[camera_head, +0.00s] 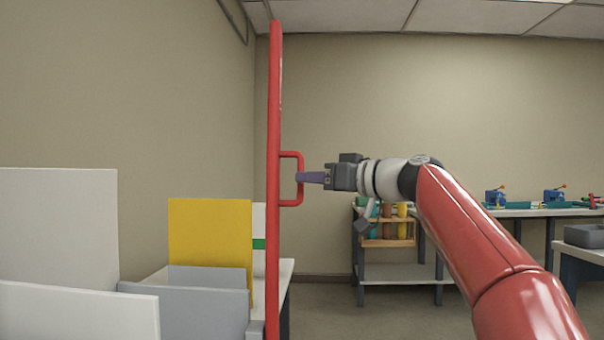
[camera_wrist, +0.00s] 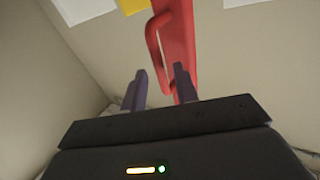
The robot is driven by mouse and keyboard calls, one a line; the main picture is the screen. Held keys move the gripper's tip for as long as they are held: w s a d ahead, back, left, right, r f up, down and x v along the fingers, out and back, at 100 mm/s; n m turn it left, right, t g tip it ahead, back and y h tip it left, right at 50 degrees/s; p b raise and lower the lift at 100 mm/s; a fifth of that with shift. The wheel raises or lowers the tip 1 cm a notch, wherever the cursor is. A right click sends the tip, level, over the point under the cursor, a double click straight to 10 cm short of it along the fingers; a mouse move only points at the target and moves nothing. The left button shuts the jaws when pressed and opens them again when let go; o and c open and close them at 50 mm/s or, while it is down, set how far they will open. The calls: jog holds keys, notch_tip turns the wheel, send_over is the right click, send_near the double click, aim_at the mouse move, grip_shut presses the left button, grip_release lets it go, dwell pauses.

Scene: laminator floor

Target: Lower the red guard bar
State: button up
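The red guard bar (camera_head: 274,120) stands upright left of centre in the head view. Its red D-shaped handle (camera_head: 299,184) sticks out from its right side. My gripper (camera_head: 309,177) comes in from the right, with its fingertips at the handle's outer grip. In the wrist view, the bar (camera_wrist: 178,40) rises at the top with the handle (camera_wrist: 153,45) on its left. The two dark fingers (camera_wrist: 161,80) are spread apart, with the handle's lower part in line with the gap between them. I cannot tell whether either finger touches it. The bar's lower end is out of frame.
Left of the bar stand a yellow panel (camera_head: 210,230), a white panel (camera_head: 60,220) and grey panels. Behind my arm are a bench (camera_head: 520,212) with small blue devices, a wooden rack (camera_head: 388,243) of coloured tubes and a grey bin (camera_head: 585,236). Space right of the bar is open.

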aim_at(300, 197)
jog(key=shift+p+x, duration=0.55)
jog(key=shift+x, duration=1.3)
grip_shut()
